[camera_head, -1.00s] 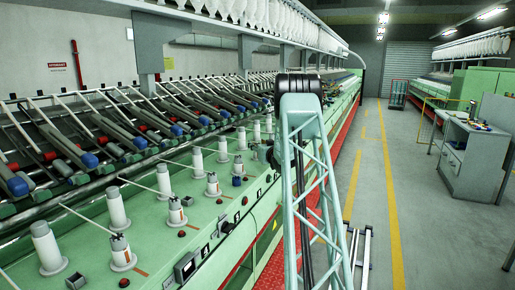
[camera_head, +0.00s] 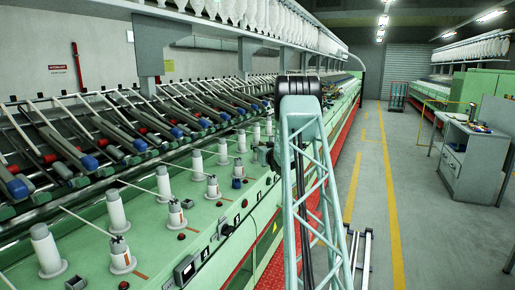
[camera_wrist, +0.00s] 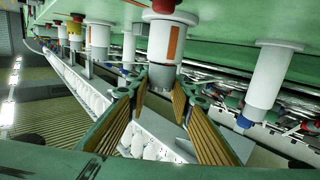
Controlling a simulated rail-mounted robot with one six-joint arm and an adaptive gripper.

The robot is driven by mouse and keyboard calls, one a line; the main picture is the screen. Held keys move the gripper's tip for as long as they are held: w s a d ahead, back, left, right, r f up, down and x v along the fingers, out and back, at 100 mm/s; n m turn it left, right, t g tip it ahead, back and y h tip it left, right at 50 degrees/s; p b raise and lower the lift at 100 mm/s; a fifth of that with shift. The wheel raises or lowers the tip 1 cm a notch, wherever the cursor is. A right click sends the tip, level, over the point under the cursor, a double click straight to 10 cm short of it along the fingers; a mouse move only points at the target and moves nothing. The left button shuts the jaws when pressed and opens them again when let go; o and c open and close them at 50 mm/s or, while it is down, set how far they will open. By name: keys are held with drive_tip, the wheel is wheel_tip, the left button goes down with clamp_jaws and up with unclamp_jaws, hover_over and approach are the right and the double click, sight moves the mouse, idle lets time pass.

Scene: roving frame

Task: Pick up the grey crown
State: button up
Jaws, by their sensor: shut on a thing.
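The grey crown (camera_wrist: 165,79) is the rounded grey tip of a white spindle (camera_wrist: 167,42) with an orange stripe, in the upper middle of the wrist view, which looks inverted. My gripper (camera_wrist: 163,92) has its two ribbed, tan-padded fingers on either side of the crown, shut on it. The crown is still in line with the white spindle; I cannot tell whether a gap lies between them. In the head view the crown is hidden, and my lattice arm covers most of the gripper.
A long green machine (camera_head: 150,240) carries rows of white spindles (camera_head: 116,212), several close to the gripper. Another white spindle (camera_wrist: 272,80) stands at the right in the wrist view. A grey workbench (camera_head: 470,160) stands across the clear aisle (camera_head: 420,225).

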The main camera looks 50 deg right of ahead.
drive_tip(key=shift+r+p, duration=0.3)
drive_tip(key=shift+r, duration=1.15)
drive_tip(key=shift+s+r, duration=0.1)
drive_tip(key=shift+r, duration=0.1)
drive_tip(key=s+d+p+v, duration=0.1)
drive_tip(key=d+v, duration=0.1)
drive_tip(key=v, duration=1.3)
drive_tip(key=shift+s+d+r, duration=0.2)
drive_tip(key=shift+s+r, duration=0.15)
drive_tip(key=shift+s, duration=0.25)
drive_tip(key=shift+r, duration=0.1)
drive_tip(key=a+r+m+h, duration=0.1)
drive_tip(key=a+r, duration=0.7)
drive_tip(key=r, duration=0.3)
drive_tip(key=a+r, duration=0.8)
drive_tip(key=r, duration=0.3)
drive_tip(key=s+a+r, duration=0.3)
drive_tip(key=a+r, duration=0.3)
drive_tip(key=a, duration=0.4)
drive_tip(key=s+a+r+g, duration=0.1)
drive_tip(key=s+a+r, duration=0.3)
drive_tip(key=a, duration=0.6)
drive_tip(key=shift+a+r, duration=0.2)
drive_tip(key=shift+r, duration=0.9)
